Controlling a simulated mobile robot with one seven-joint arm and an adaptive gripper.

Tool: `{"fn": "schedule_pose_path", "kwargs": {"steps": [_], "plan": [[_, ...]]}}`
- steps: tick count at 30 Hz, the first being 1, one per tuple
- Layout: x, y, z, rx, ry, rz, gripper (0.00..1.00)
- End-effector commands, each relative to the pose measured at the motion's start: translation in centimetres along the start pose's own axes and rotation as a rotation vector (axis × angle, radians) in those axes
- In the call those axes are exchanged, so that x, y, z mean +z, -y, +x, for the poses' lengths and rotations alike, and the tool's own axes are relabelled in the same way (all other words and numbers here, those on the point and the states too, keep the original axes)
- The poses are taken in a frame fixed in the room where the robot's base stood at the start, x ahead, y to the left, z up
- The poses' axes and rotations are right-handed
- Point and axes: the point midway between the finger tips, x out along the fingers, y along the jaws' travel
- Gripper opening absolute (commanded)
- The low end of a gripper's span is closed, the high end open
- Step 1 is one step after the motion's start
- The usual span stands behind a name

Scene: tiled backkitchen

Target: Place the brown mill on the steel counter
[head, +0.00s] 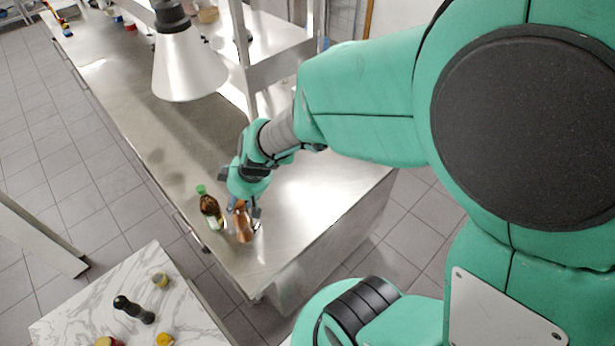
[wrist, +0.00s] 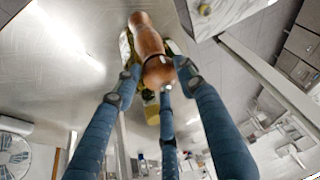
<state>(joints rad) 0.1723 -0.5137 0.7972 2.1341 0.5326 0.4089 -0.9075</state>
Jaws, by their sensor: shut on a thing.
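The brown mill (head: 243,226) is a copper-brown, waisted wooden mill. My gripper (head: 244,208) is shut on it, over the near end of the steel counter (head: 310,205). In the wrist view the mill (wrist: 148,40) lies between the blue fingers of my gripper (wrist: 155,78), with its rounded end toward the camera. In the head view its lower end is close to the counter top; I cannot tell whether it touches. The fingers hide part of its upper end.
A dark bottle with a green cap (head: 210,208) stands on the counter just left of the mill. A lamp shade (head: 188,65) hangs over the counter farther back. A marble table (head: 75,305) at lower left holds a black mill (head: 133,309) and small jars. The counter right of my gripper is clear.

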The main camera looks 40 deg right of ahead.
Motion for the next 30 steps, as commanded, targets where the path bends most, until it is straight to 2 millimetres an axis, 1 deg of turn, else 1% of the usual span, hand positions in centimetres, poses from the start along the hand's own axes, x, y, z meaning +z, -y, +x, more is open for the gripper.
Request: {"fn": "schedule_pose_path", "kwargs": {"steps": [1,6,12,18,24,30], "plan": [[0.7,-0.6,-0.5,0.010,-0.002,0.017,0.00],[2.9,-2.6,-1.1,0.039,0.000,0.073,0.00],[4.7,-5.7,-1.2,0.082,0.004,0.156,0.00],[6.1,-8.1,-1.5,0.116,0.006,0.224,0.00],[6.7,-9.0,-1.7,0.130,0.007,0.251,0.00],[6.7,-9.1,-1.8,0.131,0.007,0.253,0.00]]}}
